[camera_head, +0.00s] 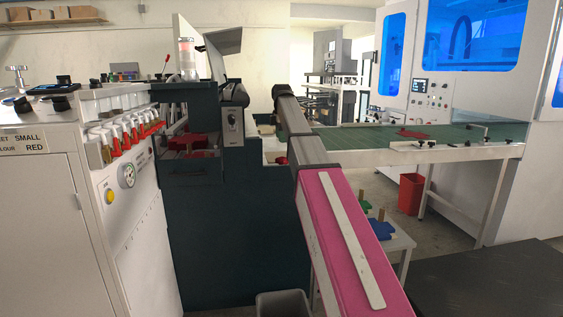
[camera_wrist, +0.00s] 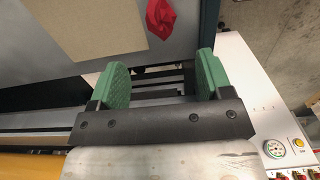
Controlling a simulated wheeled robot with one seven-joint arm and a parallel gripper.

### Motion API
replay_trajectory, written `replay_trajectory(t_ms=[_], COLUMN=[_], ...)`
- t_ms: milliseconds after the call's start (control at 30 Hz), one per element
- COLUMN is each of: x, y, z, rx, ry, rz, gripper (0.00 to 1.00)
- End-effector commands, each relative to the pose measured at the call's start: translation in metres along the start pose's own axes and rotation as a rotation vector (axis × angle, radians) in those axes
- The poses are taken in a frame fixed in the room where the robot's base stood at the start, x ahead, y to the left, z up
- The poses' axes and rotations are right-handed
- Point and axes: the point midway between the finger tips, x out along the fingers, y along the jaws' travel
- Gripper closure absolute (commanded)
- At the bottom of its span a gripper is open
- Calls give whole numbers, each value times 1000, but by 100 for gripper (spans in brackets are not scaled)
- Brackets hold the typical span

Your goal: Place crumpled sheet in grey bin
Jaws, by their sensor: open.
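A red crumpled sheet (camera_wrist: 160,17) lies on a grey surface at the top of the wrist view, beside a flat tan board. My gripper (camera_wrist: 157,78) has two green finger pads spread wide with nothing held between them. The sheet is beyond the fingertips, apart from them, roughly in line with the gap. In the head view my gripper is hidden behind the arm and dark machine. The grey bin (camera_head: 283,303) stands on the floor at the bottom edge of the head view, partly cut off; its inside is not clearly visible.
A dark machine (camera_head: 230,210) stands between my arm and a white cabinet (camera_head: 45,200) with a gauge and red-topped parts. A red bin (camera_head: 410,193) stands under the green-topped table (camera_head: 385,137). A low stool (camera_head: 398,243) holds blue and green pieces. The tan board (camera_wrist: 85,25) lies near the sheet.

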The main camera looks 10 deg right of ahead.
Motion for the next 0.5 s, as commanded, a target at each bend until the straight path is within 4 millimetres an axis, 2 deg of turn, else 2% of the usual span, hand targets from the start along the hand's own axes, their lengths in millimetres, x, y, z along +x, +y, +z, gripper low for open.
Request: replay_trajectory(t_ms=[300, 500], x=[45, 56], y=[-1, -1], z=[0, 1], rx=[1, 1], ry=[0, 0], rz=[-2, 0], gripper=[28, 28])
